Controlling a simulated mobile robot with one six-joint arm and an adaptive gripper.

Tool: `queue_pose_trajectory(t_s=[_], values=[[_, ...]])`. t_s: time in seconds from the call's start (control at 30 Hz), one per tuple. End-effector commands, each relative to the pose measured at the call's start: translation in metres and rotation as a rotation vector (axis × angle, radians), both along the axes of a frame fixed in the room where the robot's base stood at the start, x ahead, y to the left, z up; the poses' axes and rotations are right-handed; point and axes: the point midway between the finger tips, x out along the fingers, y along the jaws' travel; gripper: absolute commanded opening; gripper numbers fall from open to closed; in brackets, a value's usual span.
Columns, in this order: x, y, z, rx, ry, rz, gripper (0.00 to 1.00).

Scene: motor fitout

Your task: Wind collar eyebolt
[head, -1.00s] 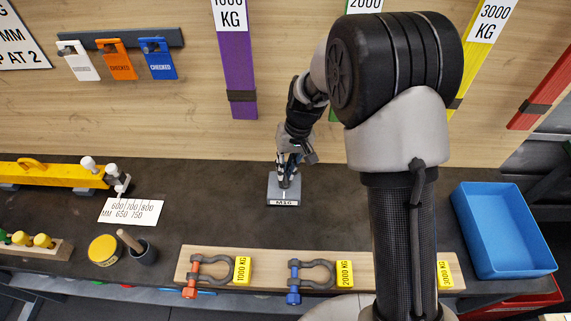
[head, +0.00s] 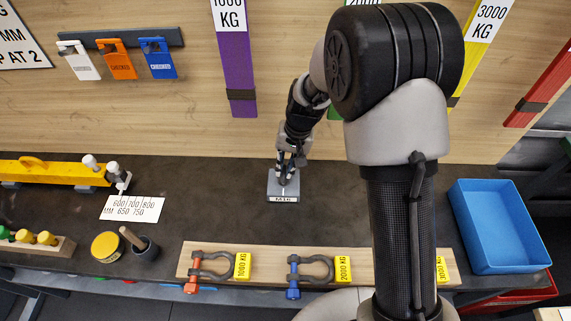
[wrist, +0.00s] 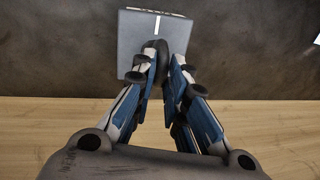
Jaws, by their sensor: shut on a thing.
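A grey block marked M16 (head: 283,198) sits on the dark bench below my arm. In the wrist view the block (wrist: 186,30) has a white line on its top face. My gripper (head: 288,178) is right over the block, and its fingers (wrist: 163,72) are closed around a dark rounded piece at the block's middle. That piece, the collar eyebolt (wrist: 160,48), is mostly hidden between the fingers. I cannot tell how deep it sits in the block.
A wooden board (head: 222,254) with shackles and yellow weight tags lies along the front edge. A blue bin (head: 498,228) stands at the right. A yellow beam (head: 50,172), a size card (head: 133,208) and a dark cup (head: 146,250) are at the left. Bench around the block is clear.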

Motion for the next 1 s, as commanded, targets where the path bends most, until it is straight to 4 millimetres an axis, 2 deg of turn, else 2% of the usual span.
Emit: queue_pose_trajectory(t_s=[0.03, 0.07, 0.33, 0.73, 0.87, 1.0], values=[[0.001, 0.0, 0.001, 0.002, -0.002, -0.003, 0.0], [0.001, 0.0, 0.001, 0.002, -0.002, -0.003, 0.14], [0.0, 0.0, 0.001, 0.001, -0.001, -0.001, 0.32], [0.001, -0.001, 0.006, 0.001, -0.002, 0.0, 0.33], [0.001, -0.004, 0.024, 0.001, -0.005, -0.001, 0.33], [0.001, -0.01, 0.054, 0.001, -0.007, -0.001, 0.33]])
